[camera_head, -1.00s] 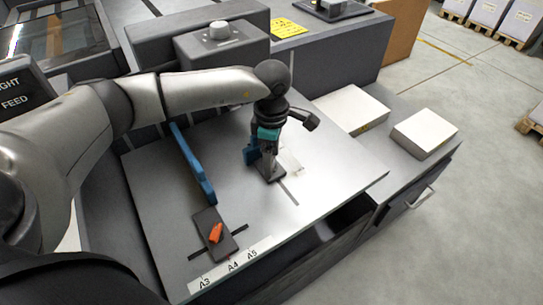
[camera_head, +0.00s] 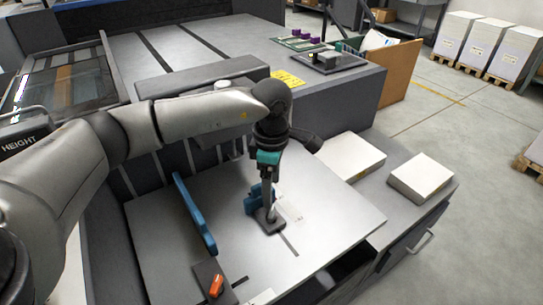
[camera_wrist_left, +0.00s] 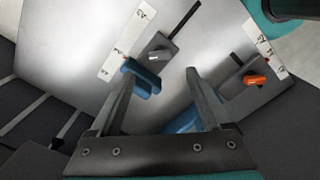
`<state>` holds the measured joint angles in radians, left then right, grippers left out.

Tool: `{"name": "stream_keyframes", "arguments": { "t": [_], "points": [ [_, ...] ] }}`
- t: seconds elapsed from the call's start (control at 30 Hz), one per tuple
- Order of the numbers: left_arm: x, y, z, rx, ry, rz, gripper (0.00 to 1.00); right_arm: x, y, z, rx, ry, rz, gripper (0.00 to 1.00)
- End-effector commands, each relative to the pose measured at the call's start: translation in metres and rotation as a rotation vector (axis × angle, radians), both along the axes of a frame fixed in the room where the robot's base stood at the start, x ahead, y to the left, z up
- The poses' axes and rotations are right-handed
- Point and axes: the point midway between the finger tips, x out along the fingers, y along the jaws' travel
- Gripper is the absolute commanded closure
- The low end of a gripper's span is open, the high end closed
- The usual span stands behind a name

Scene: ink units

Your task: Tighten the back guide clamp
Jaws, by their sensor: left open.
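A short blue guide (camera_head: 252,203) stands on the grey metal feed table, and it also shows in the wrist view (camera_wrist_left: 141,77). My left gripper (camera_head: 268,205) points down over this clamp. A second clamp has an orange lever (camera_head: 216,285) beside a long blue guide (camera_head: 195,215). My right gripper is not in view.
White scale strips (camera_wrist_left: 128,40) lie along the slots. Two pale stacks (camera_head: 350,156) (camera_head: 422,178) sit on the ledge at the right. A grey block (camera_head: 205,80) stands behind the table, near a yellow label (camera_head: 287,78). The table right of the gripper is clear.

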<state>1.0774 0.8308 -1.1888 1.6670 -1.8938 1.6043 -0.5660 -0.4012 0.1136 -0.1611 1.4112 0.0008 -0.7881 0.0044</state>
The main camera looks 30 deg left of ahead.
Motion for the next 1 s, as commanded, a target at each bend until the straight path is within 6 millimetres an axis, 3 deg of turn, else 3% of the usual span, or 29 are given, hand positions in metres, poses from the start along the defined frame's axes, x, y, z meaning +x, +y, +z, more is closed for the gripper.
{"name": "stream_keyframes", "arguments": {
  "t": [0.2, 0.43, 1.0],
  "points": [
    [0.000, 0.000, 0.036, 0.000, -0.002, 0.000, 0.18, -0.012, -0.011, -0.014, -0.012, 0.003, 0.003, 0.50],
    [0.000, 0.000, 0.060, 0.000, -0.001, 0.000, 0.18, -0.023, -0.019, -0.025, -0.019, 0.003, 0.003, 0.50],
    [0.000, 0.000, 0.069, 0.001, 0.000, 0.000, 0.18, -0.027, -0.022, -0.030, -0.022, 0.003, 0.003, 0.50]
  ]
}}
